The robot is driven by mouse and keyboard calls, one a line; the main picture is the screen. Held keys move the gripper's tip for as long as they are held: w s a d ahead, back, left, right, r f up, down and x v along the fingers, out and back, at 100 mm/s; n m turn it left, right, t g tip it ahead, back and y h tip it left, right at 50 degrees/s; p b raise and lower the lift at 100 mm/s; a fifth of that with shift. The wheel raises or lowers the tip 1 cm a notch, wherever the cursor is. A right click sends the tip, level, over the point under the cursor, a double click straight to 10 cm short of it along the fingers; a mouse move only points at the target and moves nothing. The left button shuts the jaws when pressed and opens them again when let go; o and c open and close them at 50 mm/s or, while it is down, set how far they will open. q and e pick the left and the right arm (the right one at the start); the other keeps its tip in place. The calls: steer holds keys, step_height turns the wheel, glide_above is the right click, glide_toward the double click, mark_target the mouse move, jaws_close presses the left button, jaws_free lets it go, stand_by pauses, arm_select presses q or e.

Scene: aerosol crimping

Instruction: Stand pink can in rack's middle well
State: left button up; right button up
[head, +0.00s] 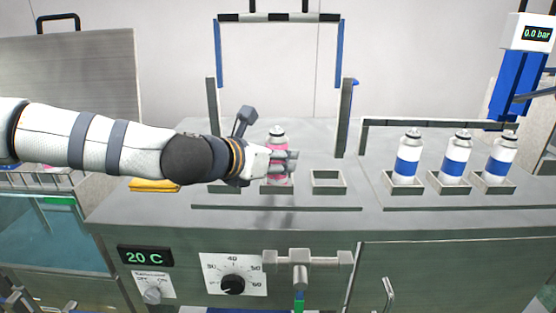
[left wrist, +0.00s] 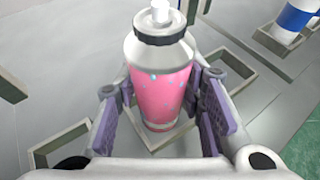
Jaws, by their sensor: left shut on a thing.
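The pink can (head: 277,143) is upright, with a white shoulder and a dark collar under its valve. It also shows close up in the left wrist view (left wrist: 160,85). My left gripper (head: 285,161) is shut on its body, with a purple-padded finger on each side. The can's base is at the middle square well (left wrist: 188,127) of the left row of three. The well's rim shows around the base; whether the base touches its floor I cannot tell. The right-hand well (head: 328,181) is empty. The left-hand well (head: 224,188) is partly hidden by my arm.
Several upright parts surround the work: a frame with blue posts (head: 218,55) behind the wells and a low rail (head: 430,123) at right. Three blue-and-white cans (head: 407,168) stand in wells at right. A yellow cloth (head: 154,185) lies at left. A T-shaped handle (head: 300,258) is in front.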

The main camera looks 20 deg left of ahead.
arm_select(q)
steer(key=shift+r, duration=0.2)
steer(key=shift+f, duration=0.2)
steer(key=o, duration=1.2)
